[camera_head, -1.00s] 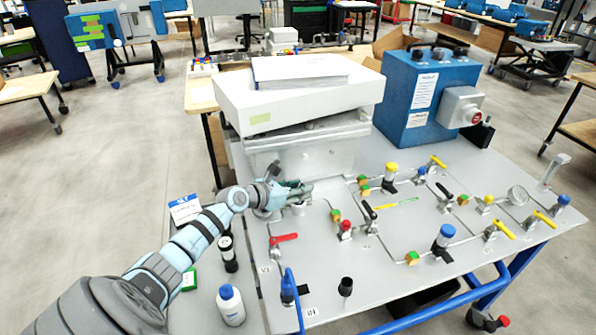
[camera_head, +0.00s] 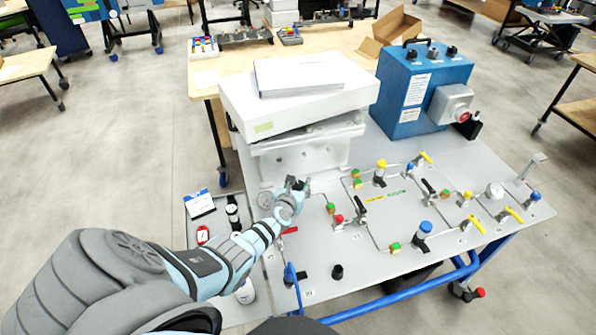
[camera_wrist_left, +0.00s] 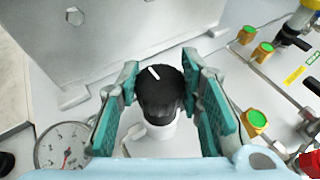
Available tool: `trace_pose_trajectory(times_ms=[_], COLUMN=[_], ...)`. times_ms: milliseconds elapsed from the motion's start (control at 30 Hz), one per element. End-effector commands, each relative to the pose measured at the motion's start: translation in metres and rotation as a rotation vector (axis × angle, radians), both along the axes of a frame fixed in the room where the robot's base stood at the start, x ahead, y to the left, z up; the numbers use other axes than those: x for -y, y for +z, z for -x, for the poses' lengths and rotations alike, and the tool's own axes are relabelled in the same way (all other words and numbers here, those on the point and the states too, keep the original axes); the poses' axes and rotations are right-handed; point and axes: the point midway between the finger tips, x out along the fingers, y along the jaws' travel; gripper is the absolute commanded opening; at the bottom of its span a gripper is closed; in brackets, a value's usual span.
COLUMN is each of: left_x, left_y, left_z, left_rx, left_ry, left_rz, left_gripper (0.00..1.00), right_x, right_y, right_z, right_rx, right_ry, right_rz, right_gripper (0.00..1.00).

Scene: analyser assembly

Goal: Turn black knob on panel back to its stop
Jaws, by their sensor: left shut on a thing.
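In the left wrist view, a black knob (camera_wrist_left: 160,92) with a white pointer line sits on a white round base. The line slants toward the upper left. My left gripper (camera_wrist_left: 162,90) has a green-padded finger on each side of the knob and is shut on it. In the head view, my left gripper (camera_head: 293,188) is low over the back left of the grey panel (camera_head: 360,250), in front of the white block. It mostly hides the knob there. My right gripper is in neither view.
A round dial gauge (camera_wrist_left: 65,148) stands close beside the left gripper. Right of it are valves with green buttons (camera_wrist_left: 253,122) and a red-topped valve (camera_head: 338,220). Another black knob (camera_head: 337,271) stands near the panel's front edge. A blue box (camera_head: 423,90) stands at the back right.

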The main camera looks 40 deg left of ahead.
Motion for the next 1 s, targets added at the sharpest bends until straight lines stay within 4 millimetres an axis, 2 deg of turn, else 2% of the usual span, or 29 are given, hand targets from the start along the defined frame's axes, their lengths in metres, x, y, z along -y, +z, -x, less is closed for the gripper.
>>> trace_pose_trajectory(times_ms=[300,333,467,867,1000], left_x=[-0.0006,-0.0007,-0.0006,-0.0005,-0.0017], left_y=[0.0006,0.0005,0.0003,-0.0004,-0.0017], left_z=[-0.0005,-0.0004,-0.0002,0.0002,-0.0005], left_rx=[0.002,0.001,0.001,-0.001,0.005], left_ry=[0.002,0.001,0.001,0.001,-0.03], left_rz=[-0.003,-0.002,-0.002,-0.002,-0.004], left_gripper=[0.05,0.35,0.54,0.54,0.54], right_x=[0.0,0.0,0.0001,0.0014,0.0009], right_y=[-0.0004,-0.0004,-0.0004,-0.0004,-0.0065], right_z=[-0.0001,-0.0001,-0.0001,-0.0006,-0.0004], right_rx=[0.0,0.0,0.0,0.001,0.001], right_ry=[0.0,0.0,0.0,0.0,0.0], right_rz=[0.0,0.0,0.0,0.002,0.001], right_gripper=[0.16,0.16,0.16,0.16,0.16])
